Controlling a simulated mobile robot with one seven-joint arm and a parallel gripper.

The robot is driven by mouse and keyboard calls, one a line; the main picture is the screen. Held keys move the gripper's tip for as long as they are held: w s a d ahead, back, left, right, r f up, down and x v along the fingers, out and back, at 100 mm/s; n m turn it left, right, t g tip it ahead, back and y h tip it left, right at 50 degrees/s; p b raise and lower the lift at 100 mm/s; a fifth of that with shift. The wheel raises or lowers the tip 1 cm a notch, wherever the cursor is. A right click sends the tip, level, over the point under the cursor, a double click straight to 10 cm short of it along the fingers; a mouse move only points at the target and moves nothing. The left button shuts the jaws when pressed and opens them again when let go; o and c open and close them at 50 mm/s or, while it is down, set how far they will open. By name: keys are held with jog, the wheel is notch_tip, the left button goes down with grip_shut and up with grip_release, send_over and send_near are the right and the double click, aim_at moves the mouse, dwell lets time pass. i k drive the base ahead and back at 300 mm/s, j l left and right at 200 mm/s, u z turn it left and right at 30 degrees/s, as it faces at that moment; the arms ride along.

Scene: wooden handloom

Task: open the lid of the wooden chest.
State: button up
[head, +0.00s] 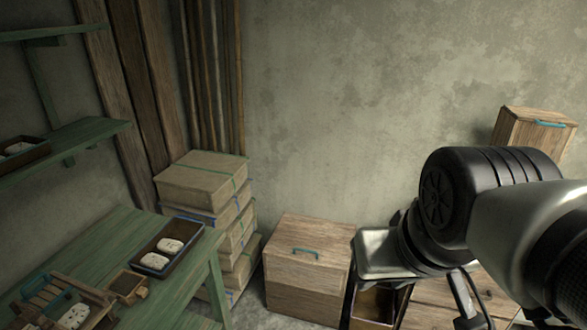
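A wooden chest (309,268) stands on the floor against the back wall, near the bottom middle of the head view. Its lid looks shut, and a teal handle (305,252) lies on its top. My gripper (380,262) is just right of the chest in the picture, on the end of my arm coming in from the right. Its fingers are largely dark or hidden, so I cannot tell whether it is open or shut. I see no contact with the teal handle. A second wooden box with a teal handle (535,135) is at the upper right.
A stack of tied boxes (205,184) stands left of the chest. A green table (100,235) with trays is at the left, below green shelves (85,135). An open-topped wooden box (375,305) shows below my gripper. Wooden poles (210,70) lean on the wall.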

aim_at(320, 242)
jog(key=i+j+z, duration=0.2)
jog(key=i, duration=0.3)
jog(key=i+j+z, duration=0.2)
jog(key=i, duration=0.25)
jog(key=i+j+z, duration=0.15)
jog(key=i, duration=0.35)
jog(key=j, duration=0.1)
